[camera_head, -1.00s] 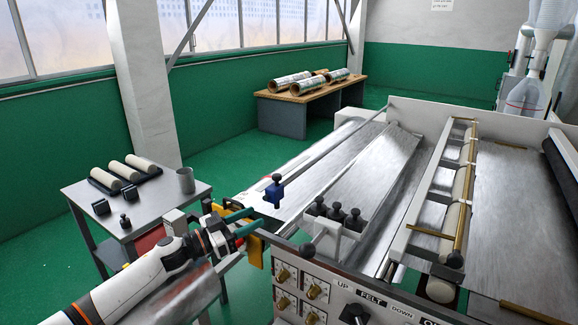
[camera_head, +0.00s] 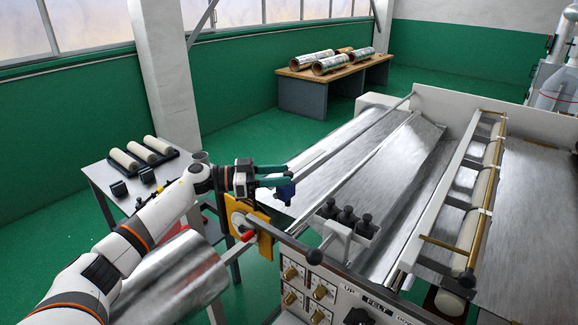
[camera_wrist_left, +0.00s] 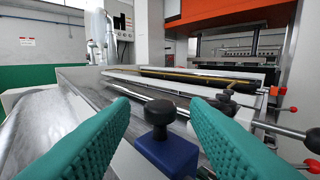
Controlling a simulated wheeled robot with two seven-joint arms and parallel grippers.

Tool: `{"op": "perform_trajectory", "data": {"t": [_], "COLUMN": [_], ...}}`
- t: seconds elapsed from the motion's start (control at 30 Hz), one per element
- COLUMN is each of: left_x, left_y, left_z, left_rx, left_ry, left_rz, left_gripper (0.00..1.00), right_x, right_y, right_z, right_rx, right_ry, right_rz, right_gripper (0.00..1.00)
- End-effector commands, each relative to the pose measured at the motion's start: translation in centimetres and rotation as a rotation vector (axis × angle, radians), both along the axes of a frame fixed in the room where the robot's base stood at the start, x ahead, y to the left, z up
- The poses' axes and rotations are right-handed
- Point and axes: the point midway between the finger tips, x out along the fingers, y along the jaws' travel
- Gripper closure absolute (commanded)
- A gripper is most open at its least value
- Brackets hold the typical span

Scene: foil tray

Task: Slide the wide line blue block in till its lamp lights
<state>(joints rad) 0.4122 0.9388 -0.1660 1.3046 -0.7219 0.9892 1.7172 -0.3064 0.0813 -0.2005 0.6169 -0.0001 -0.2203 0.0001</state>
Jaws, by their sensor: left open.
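The blue block (camera_head: 287,191) sits at the near left end of the long metal sheet, partly hidden by my gripper in the head view. In the left wrist view the blue block (camera_wrist_left: 168,155) has a black knob on top and stands between the fingers, with space visible on both sides. My left gripper (camera_head: 274,175) has green pads, is open and reaches over the block from the left. Its two pads (camera_wrist_left: 165,125) frame the block in the wrist view. I cannot make out the block's lamp. My right gripper is not in view.
A holder with several black knobs (camera_head: 347,215) stands right of the block. A yellow bracket (camera_head: 262,232) and a control panel (camera_head: 310,285) are below. A side table (camera_head: 92,170) with rollers is at left. A bench with foil rolls (camera_head: 335,72) stands behind.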

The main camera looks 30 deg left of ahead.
Motion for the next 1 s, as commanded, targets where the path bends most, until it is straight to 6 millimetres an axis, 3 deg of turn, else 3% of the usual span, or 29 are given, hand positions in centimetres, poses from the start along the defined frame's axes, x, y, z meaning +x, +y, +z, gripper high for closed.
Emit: {"op": "perform_trajectory", "data": {"t": [0.2,0.57,0.8,1.0], "left_x": [1.6,1.9,1.9,2.0], "left_y": [-1.8,-2.2,-2.2,-2.2], "left_z": [0.2,-0.1,-0.1,-0.1], "left_rx": [-0.002,0.0,0.0,0.0], "left_ry": [-0.001,0.0,0.0,0.0], "left_rz": [0.001,0.001,0.001,0.001], "left_gripper": [0.58,0.58,0.97,1.0], "right_x": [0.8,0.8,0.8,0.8], "right_y": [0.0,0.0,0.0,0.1], "right_z": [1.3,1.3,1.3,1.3], "right_rx": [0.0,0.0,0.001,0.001], "right_ry": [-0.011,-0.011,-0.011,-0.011], "right_rz": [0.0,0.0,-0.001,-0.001], "right_gripper": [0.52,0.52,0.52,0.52]}}
